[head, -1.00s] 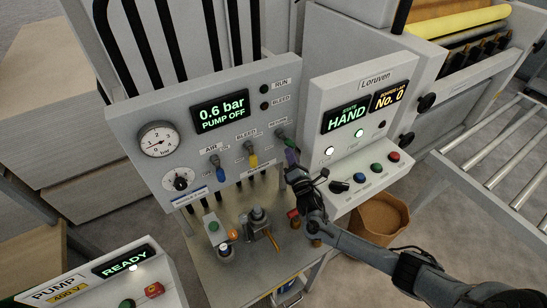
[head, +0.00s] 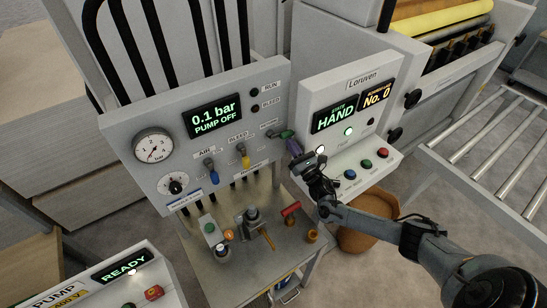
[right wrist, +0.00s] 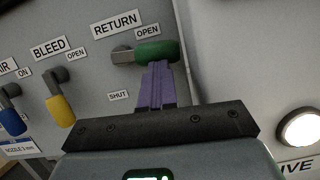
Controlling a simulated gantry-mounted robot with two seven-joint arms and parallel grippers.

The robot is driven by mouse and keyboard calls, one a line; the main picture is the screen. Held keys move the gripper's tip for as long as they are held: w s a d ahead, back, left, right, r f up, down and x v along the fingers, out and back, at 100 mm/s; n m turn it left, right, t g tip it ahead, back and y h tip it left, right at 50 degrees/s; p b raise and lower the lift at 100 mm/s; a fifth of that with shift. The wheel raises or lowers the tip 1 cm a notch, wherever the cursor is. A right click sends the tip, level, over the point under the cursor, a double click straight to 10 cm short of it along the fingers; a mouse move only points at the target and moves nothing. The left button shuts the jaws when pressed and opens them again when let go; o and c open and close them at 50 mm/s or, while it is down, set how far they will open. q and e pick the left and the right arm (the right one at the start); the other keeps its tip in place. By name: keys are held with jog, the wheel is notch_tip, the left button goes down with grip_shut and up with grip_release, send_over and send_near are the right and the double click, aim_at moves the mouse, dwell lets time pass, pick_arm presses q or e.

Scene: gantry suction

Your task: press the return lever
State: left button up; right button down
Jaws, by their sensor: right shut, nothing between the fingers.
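The return lever (head: 285,134) has a green handle and sits at the right end of the valve panel (head: 150,110). In the right wrist view the lever (right wrist: 157,51) lies level, pointing right beside the OPEN label; the SHUT label is below. My right gripper (head: 295,148) is shut and empty, its purple fingers just under the handle. In the wrist view the fingertips (right wrist: 160,66) meet the handle's lower edge; I cannot tell whether they touch. My left gripper is not in view.
Blue air (head: 212,172) and yellow bleed (head: 244,158) levers hang left of it. The panel display (head: 213,118) reads 0.1 bar, PUMP OFF. A control box (head: 350,110) showing HAND stands close on the right. A metal bench (head: 235,270) with fittings lies below.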

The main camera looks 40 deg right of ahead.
jog(key=shift+d+r, duration=0.15)
jog(key=shift+r, duration=0.05)
dwell(0.5)
jog(key=f+b+v, duration=0.2)
jog(key=b+v, duration=0.1)
jog(key=v, duration=1)
jog(key=shift+w+f, duration=0.25)
jog(key=shift+w, duration=0.2)
jog(key=shift+d, duration=0.1)
